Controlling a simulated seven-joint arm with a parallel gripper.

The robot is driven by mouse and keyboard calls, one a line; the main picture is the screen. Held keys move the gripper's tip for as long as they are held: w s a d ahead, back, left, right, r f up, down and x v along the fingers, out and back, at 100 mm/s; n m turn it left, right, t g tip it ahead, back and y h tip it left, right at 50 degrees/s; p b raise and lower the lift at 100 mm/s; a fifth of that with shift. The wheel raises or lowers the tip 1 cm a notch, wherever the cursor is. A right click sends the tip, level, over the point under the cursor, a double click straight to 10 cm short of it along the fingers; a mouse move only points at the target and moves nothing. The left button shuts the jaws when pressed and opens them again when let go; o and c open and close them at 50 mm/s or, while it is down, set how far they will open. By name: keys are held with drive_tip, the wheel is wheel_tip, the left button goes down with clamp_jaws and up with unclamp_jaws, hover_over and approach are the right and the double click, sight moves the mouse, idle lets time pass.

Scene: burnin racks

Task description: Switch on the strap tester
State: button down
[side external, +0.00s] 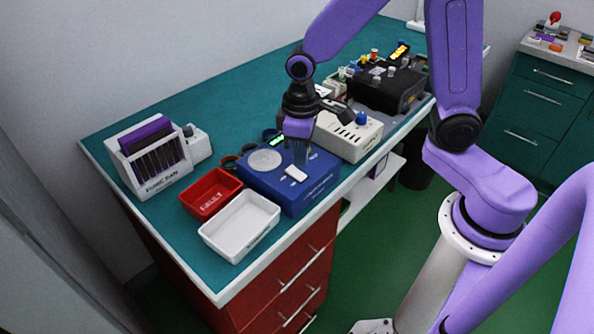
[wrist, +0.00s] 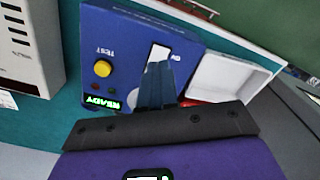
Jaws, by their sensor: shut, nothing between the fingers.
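The blue tester box (side external: 318,185) stands at the front edge of the green bench, with a round pale metal plate (side external: 264,160) on top. The wrist view shows its top face (wrist: 125,30) with a yellow TEST button (wrist: 103,68), a lit green READY display (wrist: 102,102) and a white rocker switch (wrist: 160,50) marked ON. The switch also shows in the side view (side external: 296,173). My gripper (side external: 300,162) is shut and empty, pointing down over the box close to the switch. Its fingers (wrist: 158,78) cover part of the switch; contact cannot be told.
A red FAULT tray (side external: 211,194) and a white tray (side external: 240,226) sit left of the box. A white rack (side external: 155,175) with purple boards stands behind them. A beige unit (side external: 348,135) stands close on the right, with a black case (side external: 388,90) beyond.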

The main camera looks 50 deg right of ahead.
sight(302, 176)
drive_tip(key=shift+r, duration=1.7)
drive_tip(key=shift+s, duration=0.1)
drive_tip(key=s+d+r+n, duration=0.1)
drive_tip(key=s+d+n, duration=0.1)
drive_tip(key=s, duration=0.7)
drive_tip(key=s+d+r+n, duration=0.2)
drive_tip(key=s+d+n, duration=0.1)
drive_tip(key=s, duration=0.7)
drive_tip(key=shift+s+n, duration=0.3)
drive_tip(key=shift+n, duration=0.5)
